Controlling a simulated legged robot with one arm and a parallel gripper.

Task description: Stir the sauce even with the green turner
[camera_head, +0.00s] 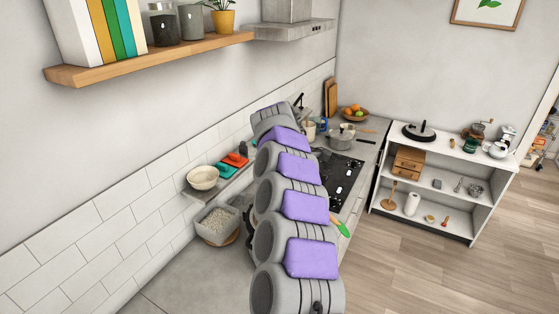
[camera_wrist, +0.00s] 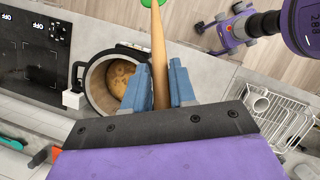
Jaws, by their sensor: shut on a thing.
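My gripper (camera_wrist: 160,84) has blue fingers and is shut on the wooden handle of the green turner (camera_wrist: 159,45). The handle points up in the wrist view, with the green head cut off at the top edge. The green head also shows in the head view (camera_head: 341,229), just right of my arm. A pot (camera_wrist: 88,89) with brownish-orange sauce (camera_wrist: 120,75) stands open left of my gripper in the wrist view. The turner's head is outside the pot. In the head view, my arm hides my gripper and I cannot make out the sauce pot.
A black cooktop (camera_wrist: 32,55) lies left of the pot, and a white wire rack (camera_wrist: 282,118) is to the right. In the head view, a lidded pot (camera_head: 341,137) and a fruit bowl (camera_head: 353,115) stand at the back. A white shelf unit (camera_head: 455,205) stands across open wooden floor.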

